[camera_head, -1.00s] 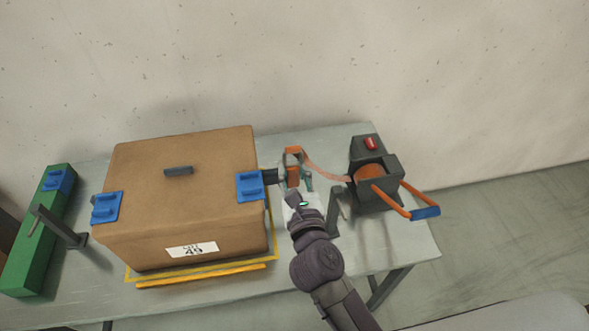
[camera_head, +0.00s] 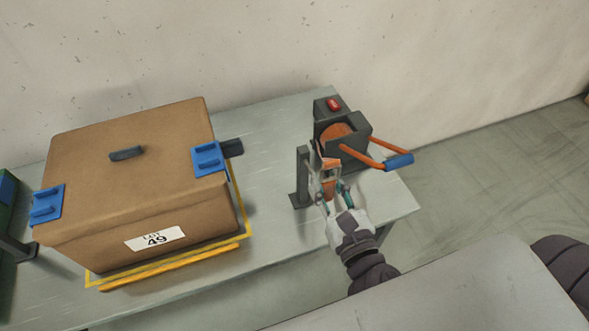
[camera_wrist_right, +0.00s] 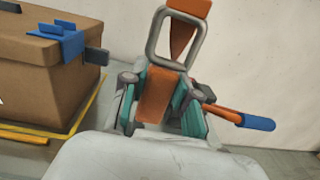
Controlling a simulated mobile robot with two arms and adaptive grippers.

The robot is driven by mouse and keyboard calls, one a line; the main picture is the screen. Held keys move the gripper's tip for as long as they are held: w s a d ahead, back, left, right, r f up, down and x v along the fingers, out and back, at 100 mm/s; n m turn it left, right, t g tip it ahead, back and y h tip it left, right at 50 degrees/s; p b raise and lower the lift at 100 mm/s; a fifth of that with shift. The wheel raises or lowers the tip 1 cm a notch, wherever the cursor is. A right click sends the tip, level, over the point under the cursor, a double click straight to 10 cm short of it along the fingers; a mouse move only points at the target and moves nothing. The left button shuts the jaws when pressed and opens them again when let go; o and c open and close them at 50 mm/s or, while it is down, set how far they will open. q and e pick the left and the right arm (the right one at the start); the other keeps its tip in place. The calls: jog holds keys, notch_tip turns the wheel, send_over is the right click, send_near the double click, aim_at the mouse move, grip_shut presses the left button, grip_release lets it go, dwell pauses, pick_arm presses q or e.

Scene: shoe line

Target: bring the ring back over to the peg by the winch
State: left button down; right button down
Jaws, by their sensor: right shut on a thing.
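The ring (camera_wrist_right: 153,38) is a grey rectangular loop with an orange strap above it and an orange tab (camera_wrist_right: 155,95) below it. My right gripper (camera_wrist_right: 160,100) is shut on the tab, with teal pads on either side. In the head view my right gripper (camera_head: 334,192) holds the tab in front of the winch (camera_head: 356,150), a dark housing with an orange drum. The dark upright peg (camera_head: 302,172) stands close to the left of the gripper. The ring looks apart from it, though small here. My left gripper is not in view.
A brown lidded box (camera_head: 130,175) with blue brackets stands on the left of the grey table (camera_head: 265,120). A dark peg (camera_head: 232,147) sticks out of its right side. The winch's orange handle with blue grip (camera_head: 398,162) reaches right.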

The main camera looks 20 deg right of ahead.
aim_at(307, 171)
notch_tip(307, 171, down, 10)
jog(key=m+h+b, duration=0.2)
jog(key=h+b, duration=0.2)
jog(key=b, duration=0.6)
jog(key=w+f+p, duration=0.1)
jog(key=w+p, duration=0.1)
jog(key=w, duration=0.7)
jog(key=shift+w+d+f+g, duration=0.2)
jog(key=shift+w+g, duration=0.1)
jog(key=shift+w, duration=0.1)
jog(key=shift+f, duration=0.15)
dwell(0.5)
